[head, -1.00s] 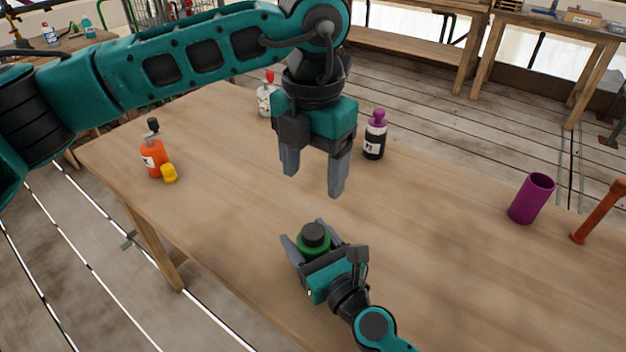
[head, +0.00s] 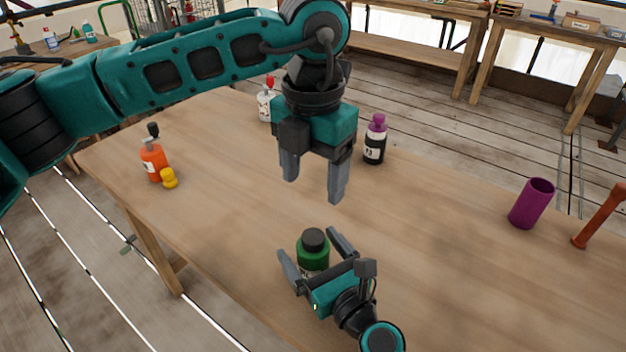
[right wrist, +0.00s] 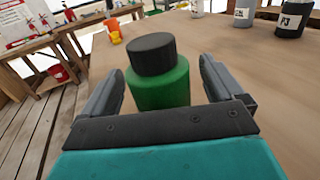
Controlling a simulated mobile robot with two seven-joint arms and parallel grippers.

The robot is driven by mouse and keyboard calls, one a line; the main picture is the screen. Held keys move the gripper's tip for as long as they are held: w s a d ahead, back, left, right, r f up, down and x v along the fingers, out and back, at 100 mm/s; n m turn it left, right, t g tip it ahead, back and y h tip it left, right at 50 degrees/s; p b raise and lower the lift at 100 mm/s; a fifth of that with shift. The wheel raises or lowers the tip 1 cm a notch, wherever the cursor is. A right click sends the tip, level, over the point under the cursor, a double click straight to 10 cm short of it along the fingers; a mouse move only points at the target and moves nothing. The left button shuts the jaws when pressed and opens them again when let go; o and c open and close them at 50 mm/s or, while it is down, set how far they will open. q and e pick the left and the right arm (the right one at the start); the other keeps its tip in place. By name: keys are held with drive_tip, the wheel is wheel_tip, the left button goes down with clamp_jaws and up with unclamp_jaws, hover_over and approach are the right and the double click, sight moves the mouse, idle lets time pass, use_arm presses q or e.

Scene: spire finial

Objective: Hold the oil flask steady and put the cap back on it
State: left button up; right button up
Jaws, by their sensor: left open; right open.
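The green oil flask (head: 312,262) stands upright on the wooden table, and its black cap (head: 313,239) sits on top of it. Both also show in the right wrist view, the flask (right wrist: 160,90) and the cap (right wrist: 151,53). My right gripper (head: 308,244) is open, with one finger on either side of the flask and visible gaps between. My left gripper (head: 314,190) is open and empty, pointing down above the table, higher than the cap and beyond it.
An orange bottle (head: 153,162) and a yellow object (head: 169,179) stand at the left. A white bottle (head: 265,105) and a black-and-purple bottle (head: 375,142) stand at the back. A purple cup (head: 532,204) and an orange-brown rod-like object (head: 599,216) are at the right. The table's middle is clear.

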drive_tip(key=b+v, duration=0.2)
drive_tip(key=v, duration=0.8)
drive_tip(key=shift+d+f, duration=0.1)
drive_tip(key=shift+f, duration=0.05)
drive_tip(key=shift+s+d+b, duration=0.3)
drive_tip(key=shift+s+b, duration=0.05)
drive_tip(key=shift+s, duration=0.15)
